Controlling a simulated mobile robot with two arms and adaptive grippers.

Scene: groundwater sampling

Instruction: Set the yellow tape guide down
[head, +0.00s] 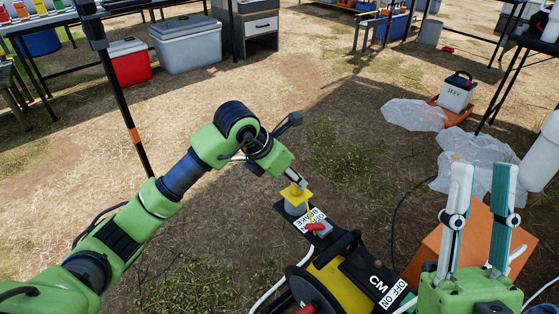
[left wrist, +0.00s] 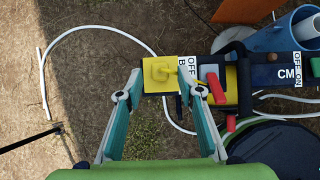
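The yellow tape guide (head: 296,194) is a small square piece with a raised middle, at the end of my left arm in the head view. It also shows in the left wrist view (left wrist: 160,74), between the tips of my left gripper (left wrist: 160,84). The fingertips lie close against its two opposite sides. In the head view my left gripper (head: 299,182) is over the far end of the reel's black plate, above a grey round part (head: 296,207). Whether the guide touches that part is hard to tell. My right gripper (head: 480,215) is open and empty at the lower right, fingers upward.
The reel (head: 327,285) has a black drum, yellow body, red levers and switch labels. An orange box (head: 440,250) is right of it. A white hose (left wrist: 85,30) curves over the ground. Plastic sheets (head: 413,114) lie at right. Bare ground is clear behind the reel.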

